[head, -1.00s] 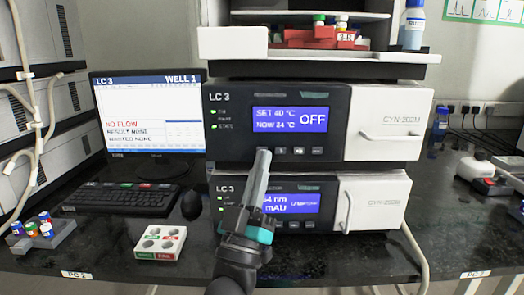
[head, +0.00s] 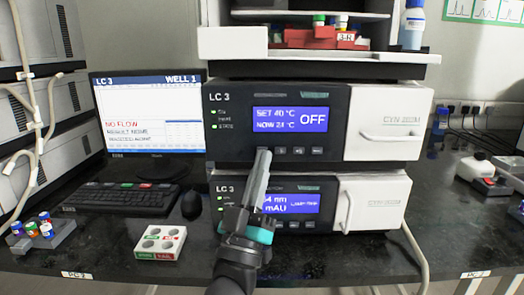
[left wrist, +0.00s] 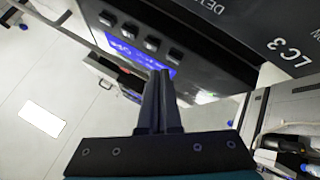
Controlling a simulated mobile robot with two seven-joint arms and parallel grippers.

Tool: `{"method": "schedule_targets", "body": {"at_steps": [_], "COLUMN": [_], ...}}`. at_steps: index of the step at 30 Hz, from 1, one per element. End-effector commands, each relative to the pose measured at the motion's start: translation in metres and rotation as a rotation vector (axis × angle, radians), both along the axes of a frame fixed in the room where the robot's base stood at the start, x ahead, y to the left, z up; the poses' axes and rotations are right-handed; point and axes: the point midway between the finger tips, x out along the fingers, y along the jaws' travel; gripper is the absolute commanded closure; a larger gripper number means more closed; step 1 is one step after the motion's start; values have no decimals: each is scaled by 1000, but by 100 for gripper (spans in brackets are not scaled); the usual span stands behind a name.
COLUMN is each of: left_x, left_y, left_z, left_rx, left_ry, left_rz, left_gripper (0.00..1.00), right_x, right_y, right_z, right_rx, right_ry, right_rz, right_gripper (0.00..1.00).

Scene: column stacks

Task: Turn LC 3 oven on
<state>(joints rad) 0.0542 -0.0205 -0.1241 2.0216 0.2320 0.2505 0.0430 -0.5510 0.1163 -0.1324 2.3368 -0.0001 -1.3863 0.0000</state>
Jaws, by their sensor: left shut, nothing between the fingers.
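The LC 3 oven (head: 275,135) is the upper dark-fronted unit of the stack. Its blue display (head: 290,119) reads SET 40 °C, NOW 24 °C and OFF. A row of small buttons (head: 298,151) lies under the display. My left gripper (head: 264,152) is shut and empty, its tips pointing up at the left end of this row and covering that spot. I cannot tell whether they touch the panel. My right gripper is not in view.
The detector (head: 275,185) sits below the oven, partly behind my left arm. A monitor (head: 150,110) reading NO FLOW, a keyboard (head: 120,197) and a mouse (head: 191,205) are at left. A white tray (head: 160,254) and a vial rack (head: 60,240) lie in front.

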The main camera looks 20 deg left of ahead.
Motion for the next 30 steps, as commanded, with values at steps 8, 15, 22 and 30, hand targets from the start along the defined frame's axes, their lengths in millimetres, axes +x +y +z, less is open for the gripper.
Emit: {"method": "schedule_targets", "body": {"at_steps": [8,15,22,30], "left_x": [0,0,6,8], "left_y": [0,0,2,2], "left_z": [0,0,1,0], "left_rx": [0,0,1,0], "left_ry": [0,0,-2,-1], "left_rz": [0,0,0,0], "left_gripper": [100,100,100,100], "right_x": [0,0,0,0], "right_y": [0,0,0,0], "right_z": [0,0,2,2], "right_rx": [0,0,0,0], "right_ry": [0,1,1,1], "right_rz": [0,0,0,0], "right_gripper": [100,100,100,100]}}
